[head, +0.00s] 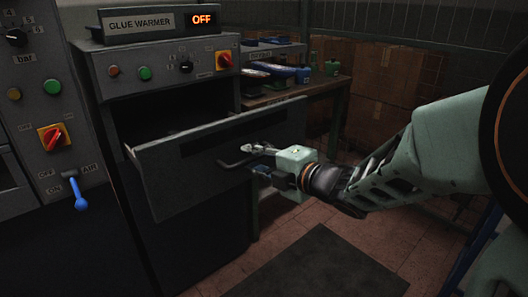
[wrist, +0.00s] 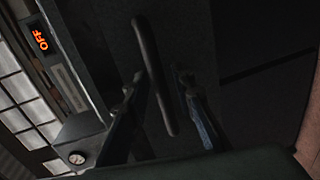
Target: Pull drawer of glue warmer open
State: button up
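The glue warmer (head: 165,60) is a dark grey cabinet with a sign reading GLUE WARMER and a display reading OFF. Its drawer (head: 185,165) stands pulled out, with a dark gap between its front panel and the cabinet. The drawer's bar handle (head: 235,163) is on the front panel; the handle also shows in the wrist view (wrist: 152,65). My gripper (head: 262,158) is at the handle. In the wrist view, the fingers of my gripper (wrist: 160,90) are apart on either side of the bar, with visible gaps. Contact is not clear.
A machine panel with a blue air lever (head: 78,195) stands at the left. A workbench (head: 300,92) with blue and green items is behind the drawer at the right. A dark mat (head: 315,268) lies on the tiled floor, which is otherwise clear before the drawer.

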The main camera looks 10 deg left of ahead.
jog(key=shift+d, duration=0.1)
jog(key=v, duration=0.7)
jog(key=shift+s+r, duration=0.1)
jog(key=shift+s, duration=0.05)
jog(key=shift+d, duration=0.1)
